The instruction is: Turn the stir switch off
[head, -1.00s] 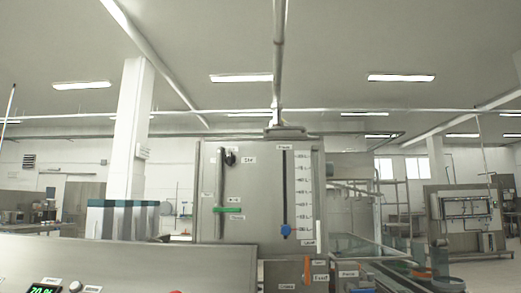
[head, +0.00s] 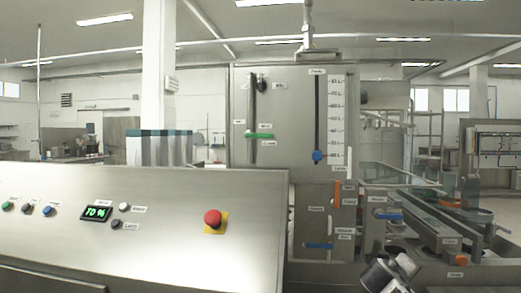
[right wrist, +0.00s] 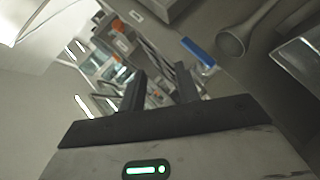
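The stir switch is a small black knob (head: 262,85) near the top of the tall grey machine panel (head: 285,120) in the head view, with a small label to its right. Its exact position is too small to tell. My right gripper (right wrist: 160,85) shows in the right wrist view with its two dark fingers apart and nothing between them. A piece of my right arm shows at the bottom right of the head view, low and well below the switch. My left gripper is in neither view.
A sloping steel console (head: 140,225) fills the lower left, with a red emergency button (head: 213,218) and a display (head: 96,213). The panel has a green slider (head: 259,136) and a blue slider (head: 317,156). A conveyor (head: 425,220) lies at right.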

